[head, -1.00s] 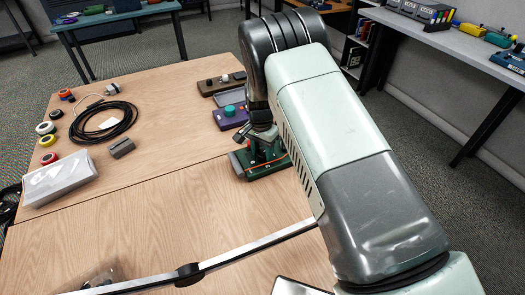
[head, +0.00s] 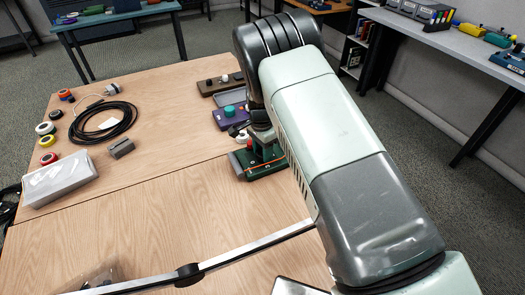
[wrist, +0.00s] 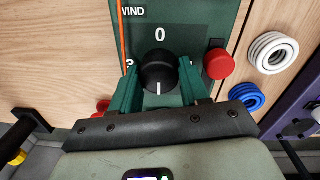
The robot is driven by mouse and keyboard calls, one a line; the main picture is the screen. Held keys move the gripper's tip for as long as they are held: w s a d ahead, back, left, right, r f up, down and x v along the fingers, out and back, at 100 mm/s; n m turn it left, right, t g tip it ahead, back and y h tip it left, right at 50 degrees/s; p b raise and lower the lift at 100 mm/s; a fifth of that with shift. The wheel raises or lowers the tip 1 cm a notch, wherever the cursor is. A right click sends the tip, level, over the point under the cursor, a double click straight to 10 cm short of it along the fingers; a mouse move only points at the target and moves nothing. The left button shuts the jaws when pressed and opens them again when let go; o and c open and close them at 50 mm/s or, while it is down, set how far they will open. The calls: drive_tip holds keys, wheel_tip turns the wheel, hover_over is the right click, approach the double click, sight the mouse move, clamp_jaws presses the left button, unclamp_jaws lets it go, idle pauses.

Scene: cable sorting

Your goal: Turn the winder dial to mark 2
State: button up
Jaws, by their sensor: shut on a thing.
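The winder is a dark green box (head: 268,170) with a panel that reads "WIND" in the wrist view (wrist: 190,35). Its black round dial (wrist: 160,70) has a white line that points toward the bottom of the wrist picture, away from the printed 0 above it. A mark left of the dial is partly hidden and I cannot read it surely; the mark 2 is not visible. My gripper (wrist: 160,88) is shut on the dial, with a green finger on its left and right sides. In the head view my arm mostly hides the dial.
A red button (wrist: 218,64) sits right of the dial. A white ring (wrist: 273,53) and a blue ring (wrist: 246,97) lie close by. A purple device (head: 230,116) stands behind the winder. A black cable coil (head: 103,122) and a clear box (head: 60,184) lie left. The front table is mostly clear.

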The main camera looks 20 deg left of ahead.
sight(261, 152)
drive_tip(key=o, duration=1.1)
drive_tip(key=shift+c, duration=0.2)
wheel_tip(261, 152, up, 11)
drive_tip(key=shift+w+a, duration=0.15)
drive_tip(key=shift+a, duration=0.05)
drive_tip(key=shift+f, duration=0.1)
